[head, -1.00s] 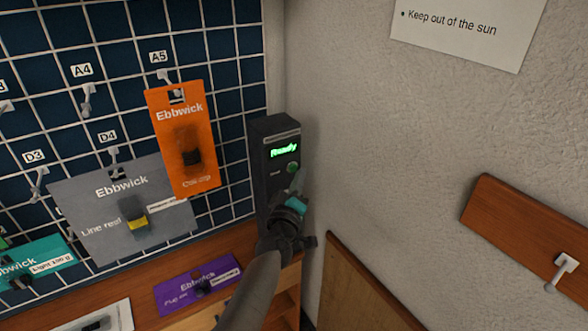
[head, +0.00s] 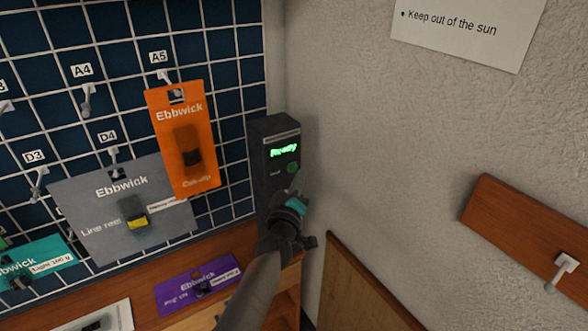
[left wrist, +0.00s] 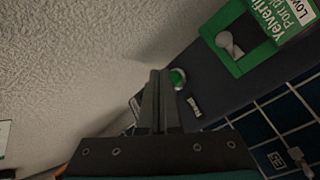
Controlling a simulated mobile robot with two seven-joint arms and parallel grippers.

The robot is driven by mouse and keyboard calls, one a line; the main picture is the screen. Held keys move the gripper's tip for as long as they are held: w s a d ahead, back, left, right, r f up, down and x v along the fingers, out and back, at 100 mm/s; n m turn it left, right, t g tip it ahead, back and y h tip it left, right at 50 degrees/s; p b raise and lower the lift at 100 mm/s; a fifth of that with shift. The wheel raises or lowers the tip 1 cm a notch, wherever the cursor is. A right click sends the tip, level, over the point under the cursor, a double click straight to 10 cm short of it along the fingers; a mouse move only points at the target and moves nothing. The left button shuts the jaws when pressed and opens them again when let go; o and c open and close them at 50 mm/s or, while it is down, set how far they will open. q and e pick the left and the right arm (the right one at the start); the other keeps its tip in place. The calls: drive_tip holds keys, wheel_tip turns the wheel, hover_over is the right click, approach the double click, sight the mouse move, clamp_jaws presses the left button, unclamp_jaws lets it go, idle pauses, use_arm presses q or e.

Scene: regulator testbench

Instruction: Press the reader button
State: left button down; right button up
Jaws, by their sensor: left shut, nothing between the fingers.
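The reader (head: 262,150) is a dark upright box in the corner, right of the grid panel. Its display (head: 284,150) reads "Ready" in green. The round green button (head: 292,168) sits below the display. My left gripper (head: 294,192) is shut and empty, just below the button in the head view, covering the reader's lower part. In the left wrist view the shut fingertips (left wrist: 159,74) lie right beside the green button (left wrist: 178,78). I cannot tell whether they touch it. My right gripper is in neither view.
An orange card (head: 170,125) hangs on the grid left of the reader, with a grey card (head: 90,215) further left. A purple card (head: 180,290) lies on the wooden surface below. In the left wrist view a green card (left wrist: 250,60) is near the reader.

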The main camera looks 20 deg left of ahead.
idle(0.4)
use_arm(q)
drive_tip(key=shift+w+a, duration=0.25)
drive_tip(key=shift+a, duration=0.15)
drive_tip(key=shift+w+a+b, duration=0.3)
drive_tip(key=shift+a, duration=0.1)
idle(0.9)
drive_tip(key=shift+d, duration=0.1)
drive_tip(key=shift+s+d+p, duration=0.45)
drive_tip(key=shift+s+d, duration=0.15)
drive_tip(key=shift+d, duration=0.05)
drive_tip(key=s+d+p, duration=0.1)
drive_tip(key=d, duration=0.1)
drive_tip(key=s+d+p, duration=0.1)
drive_tip(key=s+d, duration=0.1)
idle(0.4)
